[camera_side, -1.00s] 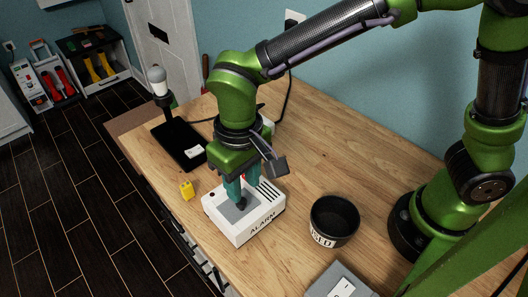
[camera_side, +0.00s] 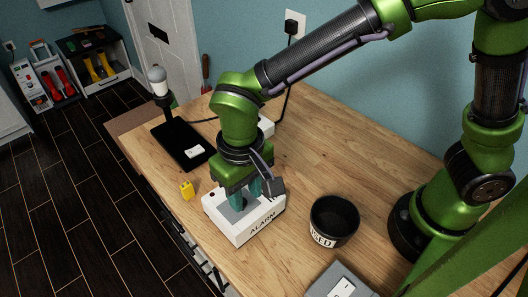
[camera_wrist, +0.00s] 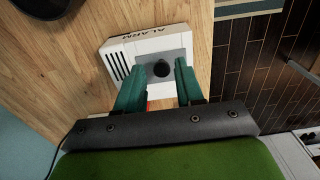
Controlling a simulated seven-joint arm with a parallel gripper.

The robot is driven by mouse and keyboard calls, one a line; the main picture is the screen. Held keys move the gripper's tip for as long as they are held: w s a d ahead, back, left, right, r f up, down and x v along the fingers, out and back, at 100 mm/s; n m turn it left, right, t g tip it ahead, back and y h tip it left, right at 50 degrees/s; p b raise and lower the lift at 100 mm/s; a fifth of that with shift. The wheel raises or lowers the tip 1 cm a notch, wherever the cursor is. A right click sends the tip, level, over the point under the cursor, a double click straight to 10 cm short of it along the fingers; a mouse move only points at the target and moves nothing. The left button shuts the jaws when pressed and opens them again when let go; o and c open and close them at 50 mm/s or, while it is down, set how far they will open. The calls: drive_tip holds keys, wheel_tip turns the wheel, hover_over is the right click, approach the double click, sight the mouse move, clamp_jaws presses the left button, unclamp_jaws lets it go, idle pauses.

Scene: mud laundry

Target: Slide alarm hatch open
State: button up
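The white alarm box (camera_side: 248,226) sits on the wooden table, with "ALARM" printed on its front side and dark vent slots at one end of its top. Its grey hatch (camera_side: 229,213) has a round black knob, which shows clearly in the wrist view (camera_wrist: 161,69). My gripper (camera_side: 243,198) points down over the box top. In the wrist view my gripper (camera_wrist: 158,80) has its two teal fingers apart, one on each side of the knob, with gaps between. I cannot tell exactly how high the fingertips are above the hatch.
A black cup (camera_side: 334,221) labelled "USED" stands right of the box. A black tray (camera_side: 180,143) with a white item lies farther back, near a lamp-like stand (camera_side: 158,86). A grey box (camera_side: 343,283) is at the front edge.

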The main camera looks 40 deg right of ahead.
drive_tip(key=shift+w, duration=0.8)
drive_tip(key=shift+f, duration=1.5)
clamp_jaws()
